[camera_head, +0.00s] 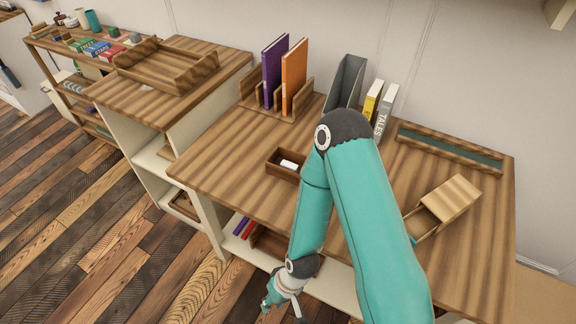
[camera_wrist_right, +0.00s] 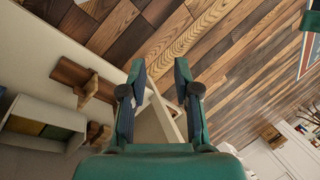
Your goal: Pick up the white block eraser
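The white block eraser (camera_head: 289,164) lies inside a small dark wooden box (camera_head: 285,176) on the desk, left of my right arm in the head view. Part of the box's right side is hidden behind my arm. My right gripper (camera_head: 284,306) hangs low in front of the desk's front edge, well below and apart from the eraser. In the right wrist view my gripper (camera_wrist_right: 160,72) has its two fingers spread with nothing between them. The eraser does not show in the wrist view. My left gripper is not in view.
The desk (camera_head: 222,150) also holds a book rack (camera_head: 267,114) with purple and orange books, a grey file holder (camera_head: 346,82), two upright books (camera_head: 379,105) and a wooden box with a lid (camera_head: 450,200). A shelf (camera_head: 262,248) sits under the desktop near my right gripper.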

